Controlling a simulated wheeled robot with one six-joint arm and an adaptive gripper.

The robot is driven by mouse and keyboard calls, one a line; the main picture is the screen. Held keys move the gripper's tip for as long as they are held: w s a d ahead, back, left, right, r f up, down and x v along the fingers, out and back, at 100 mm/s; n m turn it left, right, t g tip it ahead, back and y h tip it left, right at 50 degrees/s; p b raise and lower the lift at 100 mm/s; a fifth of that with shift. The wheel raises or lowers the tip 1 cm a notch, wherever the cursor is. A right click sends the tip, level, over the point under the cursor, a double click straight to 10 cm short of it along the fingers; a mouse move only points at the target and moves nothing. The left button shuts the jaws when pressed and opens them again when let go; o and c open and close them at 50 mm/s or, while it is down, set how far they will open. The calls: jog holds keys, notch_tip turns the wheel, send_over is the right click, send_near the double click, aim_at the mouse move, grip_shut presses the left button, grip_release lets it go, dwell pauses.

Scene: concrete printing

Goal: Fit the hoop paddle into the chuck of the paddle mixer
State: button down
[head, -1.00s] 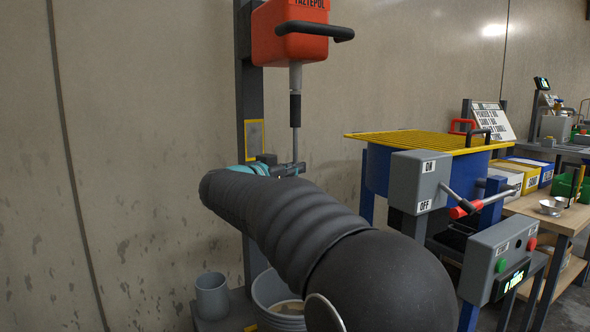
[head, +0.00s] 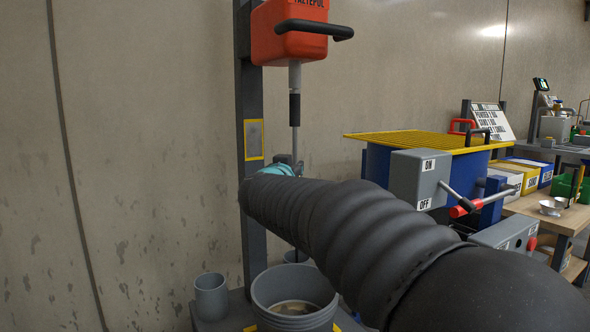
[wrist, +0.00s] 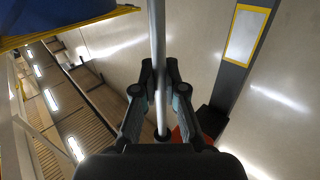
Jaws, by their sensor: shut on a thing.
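The paddle mixer (head: 290,38) is an orange-red head on a grey post, with a pale spindle and a dark chuck (head: 294,107) hanging below it. A thin grey shaft, that of the hoop paddle (head: 295,140), stands upright in line under the chuck. Its top appears to meet the chuck's lower end; I cannot tell how deep it sits. My gripper (head: 290,170) is at the shaft, partly hidden by my arm. In the wrist view my gripper (wrist: 160,72) is shut on the paddle's shaft (wrist: 157,30). The hoop end is not clearly visible.
A grey bucket (head: 258,290) with pale contents stands below the mixer, and a grey cup (head: 210,297) is left of it. A blue hopper with a yellow grate (head: 430,141) and a grey switch box (head: 405,178) stand at right. The wall side at left is free.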

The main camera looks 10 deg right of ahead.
jog(key=shift+d+r+n+t+y+b, duration=0.2)
jog(key=shift+n+t+y+b, duration=0.25)
jog(key=shift+n+y, duration=0.4)
jog(key=shift+a+r+n+y, duration=0.15)
jog(key=shift+n+y, duration=0.1)
jog(key=shift+y, duration=0.5)
jog(key=shift+n+t+y+b, duration=0.4)
jog(key=shift+y+b, duration=0.2)
jog(key=shift+b, duration=0.5)
jog(key=shift+f+n+y+b, duration=0.2)
jog(key=shift+n+y+b, duration=0.3)
jog(key=shift+y+b, duration=0.3)
jog(key=c, duration=1.6)
grip_release()
jog(key=shift+r, duration=0.2)
jog(key=o, duration=0.4)
jog(key=shift+f, duration=0.1)
